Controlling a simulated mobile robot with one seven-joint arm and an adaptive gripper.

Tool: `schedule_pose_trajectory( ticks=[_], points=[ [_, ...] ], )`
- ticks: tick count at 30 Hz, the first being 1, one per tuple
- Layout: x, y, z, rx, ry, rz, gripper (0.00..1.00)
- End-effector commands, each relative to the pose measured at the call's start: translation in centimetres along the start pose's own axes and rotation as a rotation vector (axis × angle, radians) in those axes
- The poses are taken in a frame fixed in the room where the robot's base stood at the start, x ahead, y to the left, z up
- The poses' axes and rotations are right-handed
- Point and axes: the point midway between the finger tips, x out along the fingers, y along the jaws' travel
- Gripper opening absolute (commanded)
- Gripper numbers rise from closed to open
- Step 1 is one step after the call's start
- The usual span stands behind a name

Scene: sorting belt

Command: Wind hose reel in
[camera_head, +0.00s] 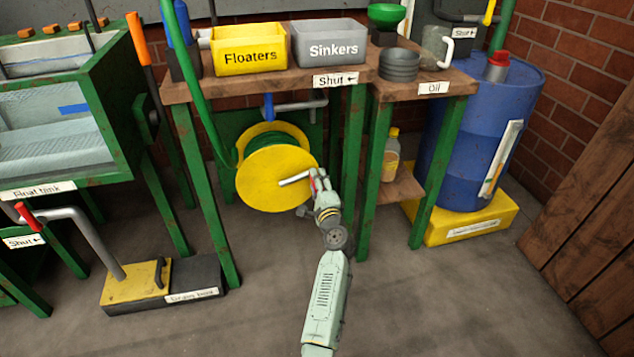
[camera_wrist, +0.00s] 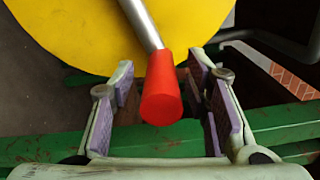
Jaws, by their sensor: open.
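The hose reel (camera_head: 268,182) has a round yellow disc and stands under the wooden bench. Green hose wound on it shows at its upper edge, and a length of hose (camera_head: 190,95) runs up to the left. A grey crank (camera_head: 295,178) reaches from the disc toward my gripper (camera_head: 315,180). In the wrist view the yellow disc (camera_wrist: 130,30) fills the top, and the crank's red knob (camera_wrist: 161,92) lies between my open gripper's (camera_wrist: 162,95) two purple-padded fingers. Neither pad visibly presses on the knob. In the head view my gripper partly hides the knob.
The bench (camera_head: 345,88) carries a yellow Floaters bin (camera_head: 248,55) and a grey Sinkers bin (camera_head: 330,48). Its green legs (camera_head: 352,150) flank the reel. A blue drum (camera_head: 485,130) stands at right, a float tank (camera_head: 60,190) at left. A yellow-topped pump base (camera_head: 135,283) sits at lower left.

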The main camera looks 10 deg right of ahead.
Motion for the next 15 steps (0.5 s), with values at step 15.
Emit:
schedule_pose_trajectory(
  ticks=[15],
  points=[
    [0.0, -8.0, 1.2, -0.003, 0.005, -0.009, 0.43]
  ],
)
